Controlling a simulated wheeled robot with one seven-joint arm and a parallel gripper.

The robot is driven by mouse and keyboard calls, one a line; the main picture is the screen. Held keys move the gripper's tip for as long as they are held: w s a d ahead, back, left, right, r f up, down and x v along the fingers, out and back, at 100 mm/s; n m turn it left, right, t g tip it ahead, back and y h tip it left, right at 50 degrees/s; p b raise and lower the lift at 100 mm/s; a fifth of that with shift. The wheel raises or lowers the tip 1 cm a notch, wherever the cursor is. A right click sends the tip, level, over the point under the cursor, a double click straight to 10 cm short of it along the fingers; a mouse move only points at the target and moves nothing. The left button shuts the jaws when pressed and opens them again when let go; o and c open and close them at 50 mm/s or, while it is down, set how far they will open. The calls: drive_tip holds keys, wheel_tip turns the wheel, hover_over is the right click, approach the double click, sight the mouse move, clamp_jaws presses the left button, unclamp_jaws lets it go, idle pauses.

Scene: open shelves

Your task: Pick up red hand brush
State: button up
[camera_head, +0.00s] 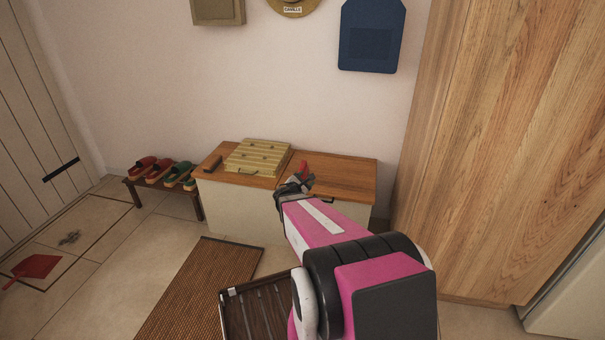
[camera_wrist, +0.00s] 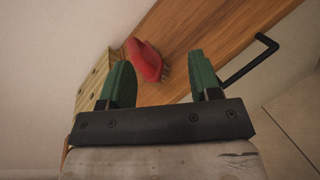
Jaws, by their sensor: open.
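The red hand brush (camera_wrist: 145,60) lies on the wooden top of the low cabinet, its bristles showing at its right side in the wrist view. In the head view only a small red part (camera_head: 304,168) shows past my gripper. My gripper (camera_wrist: 162,80) is open and empty, its two green fingers apart. In the wrist view the brush appears ahead of the fingers, between their tips. In the head view my gripper (camera_head: 296,182) is over the cabinet's front part, and my arm hides some of the cabinet.
The cabinet (camera_head: 345,175) has a yellow slatted box (camera_head: 258,157) on its left and a black handle (camera_wrist: 250,60) on its front. A shoe rack (camera_head: 150,183) stands left. A tall wooden wardrobe (camera_head: 500,140) stands right. A red dustpan (camera_head: 35,267) and brown mat (camera_head: 200,290) lie on the floor.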

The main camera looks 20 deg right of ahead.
sight(301, 168)
drive_tip(key=w+f+n+t+y, duration=0.1)
drive_tip(key=w+n, duration=0.2)
drive_tip(key=w+f+n+t+y, duration=0.1)
drive_tip(key=w+n+t, duration=0.1)
drive_tip(key=w+n, duration=0.1)
drive_tip(key=w+f+n+t+y, duration=0.1)
drive_tip(key=w+n, duration=0.2)
drive_tip(key=n, duration=0.1)
drive_tip(key=shift+w+d+f+t, duration=0.15)
drive_tip(key=shift+w+d+t, duration=0.15)
drive_tip(key=shift+w+d, duration=0.1)
drive_tip(key=x, duration=0.5)
drive_tip(key=shift+f, duration=0.4)
drive_tip(key=c, duration=1)
